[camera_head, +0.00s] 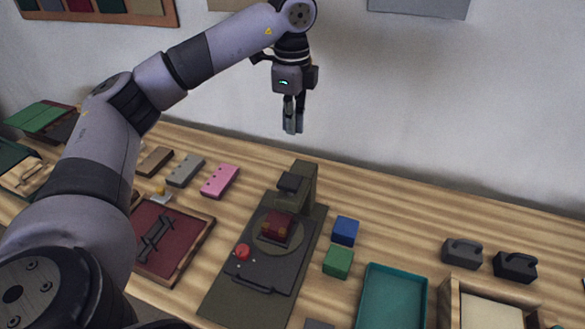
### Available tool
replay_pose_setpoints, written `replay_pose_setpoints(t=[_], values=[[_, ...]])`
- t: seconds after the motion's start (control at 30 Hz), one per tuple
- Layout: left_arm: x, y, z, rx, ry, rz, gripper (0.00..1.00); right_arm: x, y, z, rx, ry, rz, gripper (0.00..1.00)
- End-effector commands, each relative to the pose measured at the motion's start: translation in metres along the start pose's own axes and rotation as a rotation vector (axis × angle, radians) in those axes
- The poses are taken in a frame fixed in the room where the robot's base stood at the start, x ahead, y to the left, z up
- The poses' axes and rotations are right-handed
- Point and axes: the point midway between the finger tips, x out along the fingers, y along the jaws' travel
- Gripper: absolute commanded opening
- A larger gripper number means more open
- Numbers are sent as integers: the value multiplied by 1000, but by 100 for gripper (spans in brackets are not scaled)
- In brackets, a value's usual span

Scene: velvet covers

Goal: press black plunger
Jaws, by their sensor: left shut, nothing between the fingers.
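The black plunger (290,183) looks to be the dark block on the upright post of a dark olive press (306,185) in the middle of the table. Below it, a dark red block (275,226) with tan corners sits on the press's round plate. A red button (242,252) is on the press's dark base, to the left. My left gripper (293,128) points down above and slightly behind the post, clear of it. Its fingers are shut and hold nothing. My right gripper is out of view.
A blue block (345,231) and a green block (338,262) lie right of the press, near a teal tray (367,292). A dark red tray (190,262) lies left. Pink (219,181) and grey (185,170) blocks are behind it. Two dark handled weights stand at right.

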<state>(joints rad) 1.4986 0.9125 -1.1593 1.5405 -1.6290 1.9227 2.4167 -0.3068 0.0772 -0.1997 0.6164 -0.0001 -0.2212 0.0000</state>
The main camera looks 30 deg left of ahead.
Motion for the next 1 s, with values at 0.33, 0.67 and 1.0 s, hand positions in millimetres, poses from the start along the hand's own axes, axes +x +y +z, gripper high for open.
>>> replay_pose_setpoints(t=[0.33, 0.67, 1.0], values=[[59, 1, 1, 1, -2, 6, 0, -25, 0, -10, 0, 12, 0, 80], [118, 1, 0, 1, -2, 4, 0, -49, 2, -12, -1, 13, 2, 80], [136, 1, 0, 0, -1, 1, 0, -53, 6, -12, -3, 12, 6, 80]])
